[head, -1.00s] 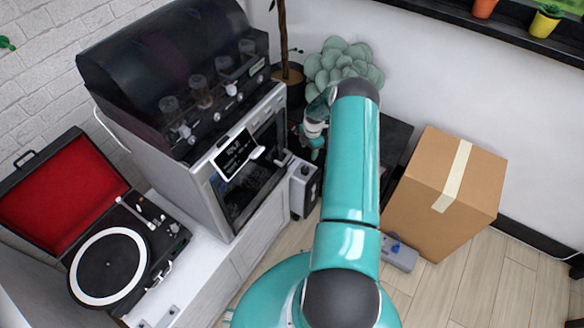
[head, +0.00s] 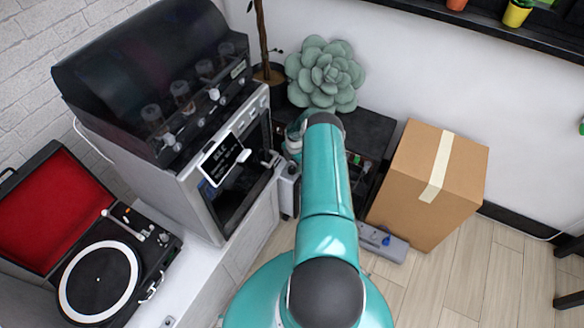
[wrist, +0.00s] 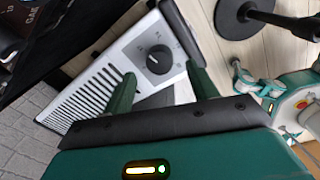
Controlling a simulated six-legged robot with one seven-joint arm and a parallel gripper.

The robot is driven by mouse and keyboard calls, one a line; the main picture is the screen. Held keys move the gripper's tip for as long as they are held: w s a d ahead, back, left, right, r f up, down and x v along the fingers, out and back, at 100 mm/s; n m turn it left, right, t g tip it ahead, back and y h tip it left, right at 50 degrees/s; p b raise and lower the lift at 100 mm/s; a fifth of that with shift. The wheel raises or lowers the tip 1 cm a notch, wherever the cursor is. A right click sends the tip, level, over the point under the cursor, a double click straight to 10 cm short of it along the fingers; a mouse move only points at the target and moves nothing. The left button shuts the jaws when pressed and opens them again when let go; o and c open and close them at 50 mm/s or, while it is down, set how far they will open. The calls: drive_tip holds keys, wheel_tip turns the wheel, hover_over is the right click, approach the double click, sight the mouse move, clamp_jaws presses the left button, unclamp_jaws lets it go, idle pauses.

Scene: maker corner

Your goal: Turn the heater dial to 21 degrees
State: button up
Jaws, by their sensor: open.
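The heater (wrist: 121,65) is a pale box with a slotted grille and a round black dial (wrist: 159,60) on its panel. Small marks ring the dial, but I cannot read its setting. My gripper (wrist: 161,72) is open, with one green finger on each side of the dial in the wrist view. I see no finger touching the dial, and the gap in depth is unclear. In the head view, a small part of the heater (head: 287,192) shows beside the cabinet. My arm hides the rest, and the dial cannot be made out there.
A cabinet with an oven-like machine (head: 225,200) stands close on the left, with a turntable (head: 100,283) in front. A large succulent (head: 325,75) is behind my arm. A cardboard box (head: 425,190) and a grey power strip (head: 383,242) are on the right. Open floor lies at the lower right.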

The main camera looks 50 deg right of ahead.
sight(292, 169)
drive_tip(key=shift+w+f, duration=0.15)
drive_tip(key=shift+f, duration=1.8)
drive_tip(key=shift+c, duration=0.2)
drive_tip(key=c, duration=0.9)
